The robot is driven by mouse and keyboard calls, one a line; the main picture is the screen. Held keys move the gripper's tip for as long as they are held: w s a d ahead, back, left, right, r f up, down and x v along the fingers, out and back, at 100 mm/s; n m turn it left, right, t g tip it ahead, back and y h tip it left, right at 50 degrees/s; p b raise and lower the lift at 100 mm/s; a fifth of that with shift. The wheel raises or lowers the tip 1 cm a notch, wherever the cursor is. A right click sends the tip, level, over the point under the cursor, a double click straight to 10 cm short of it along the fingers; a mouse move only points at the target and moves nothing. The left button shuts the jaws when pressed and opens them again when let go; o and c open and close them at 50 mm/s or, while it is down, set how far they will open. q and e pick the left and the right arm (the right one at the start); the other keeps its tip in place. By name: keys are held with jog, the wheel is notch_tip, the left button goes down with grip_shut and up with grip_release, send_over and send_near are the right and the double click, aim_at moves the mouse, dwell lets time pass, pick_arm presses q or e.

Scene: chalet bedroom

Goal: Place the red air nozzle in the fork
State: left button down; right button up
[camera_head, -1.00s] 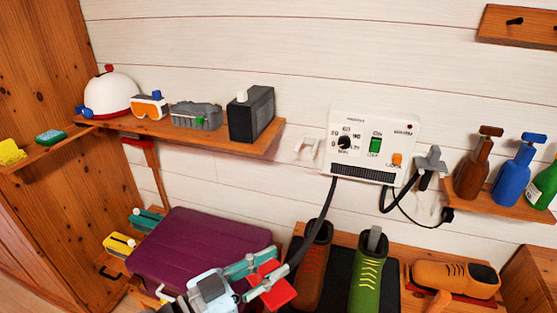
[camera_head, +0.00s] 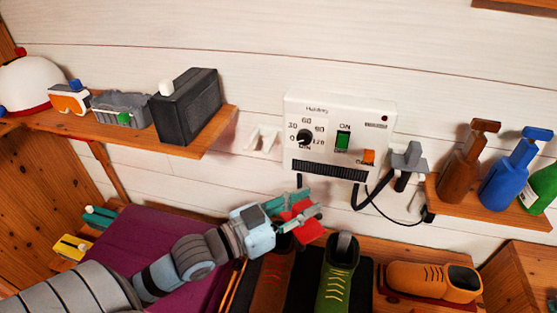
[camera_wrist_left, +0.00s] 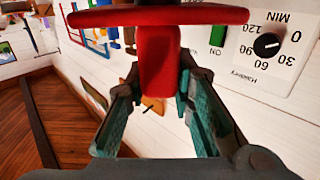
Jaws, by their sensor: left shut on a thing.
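The red air nozzle (camera_head: 309,231) is held in my left gripper (camera_head: 287,206), below the white control box and in front of the wall. In the left wrist view the nozzle (camera_wrist_left: 158,62) stands between the teal-lined fingers, its wide red flange across the top of the picture. The white fork (camera_head: 263,138) is a two-pronged bracket on the wall, left of the control box. It is empty and lies up and to the left of the gripper. A second, grey fork (camera_head: 408,157) is right of the box and holds a dark nozzle. My right gripper is not in view.
The control box (camera_head: 340,135) has a dial and switches. A wooden shelf (camera_head: 190,143) with a black box (camera_head: 190,105) ends just left of the white fork. Boots, one green (camera_head: 338,275), stand below. Bottles, one blue (camera_head: 507,170), stand at right. The wall around the white fork is clear.

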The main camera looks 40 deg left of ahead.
pick_arm(q)
jog(key=w+a+r+n+y+p, duration=0.2)
jog(key=w+a+r+n+y, duration=0.2)
jog(key=w+a+r+y, duration=0.55)
jog(key=w+a+r+n+y+p, duration=0.2)
jog(key=w+a+r+n+y, duration=0.3)
jog(key=a+r, duration=0.8)
notch_tip(320, 180, down, 19)
jog(key=h+b, duration=0.1)
jog(key=b, duration=0.1)
jog(key=shift+w+t, duration=0.25)
jog(key=shift+t, duration=0.05)
jog(key=c, duration=1.4)
grip_release()
jog(key=shift+d, duration=0.1)
jog(key=b+v, duration=0.1)
jog(key=v, duration=1.1)
